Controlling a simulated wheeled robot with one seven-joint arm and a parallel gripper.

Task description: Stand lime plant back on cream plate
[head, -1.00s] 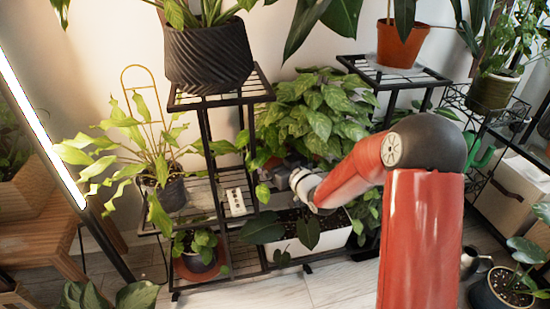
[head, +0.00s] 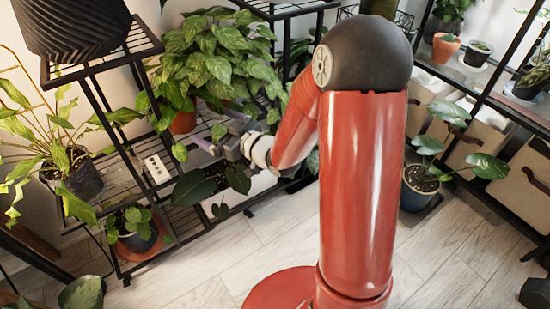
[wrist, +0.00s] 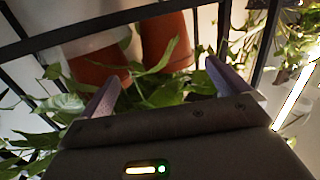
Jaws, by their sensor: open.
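A bushy bright-green plant (head: 215,60), which I take as the lime plant, is on the dark metal stand, its terracotta pot (head: 182,122) partly under leaves. I cannot tell surely whether it is upright or tilted. My gripper (head: 218,136) is open in front of its lower leaves. In the wrist view my two fingers (wrist: 163,75) are spread, with leaves between and beyond them. A terracotta pot (wrist: 165,42) shows past the fingers, and a second one (wrist: 97,66) is to its left. A pale band beside the left pot may be the cream plate; I cannot be sure.
Dark bars (wrist: 115,18) cross the wrist view close to the pots. A ribbed black planter (head: 70,25) stands upper left. A white planter (head: 245,190) is below my gripper. A spider plant's dark pot (head: 75,175) is at left. Wooden floor (head: 190,265) is clear in front.

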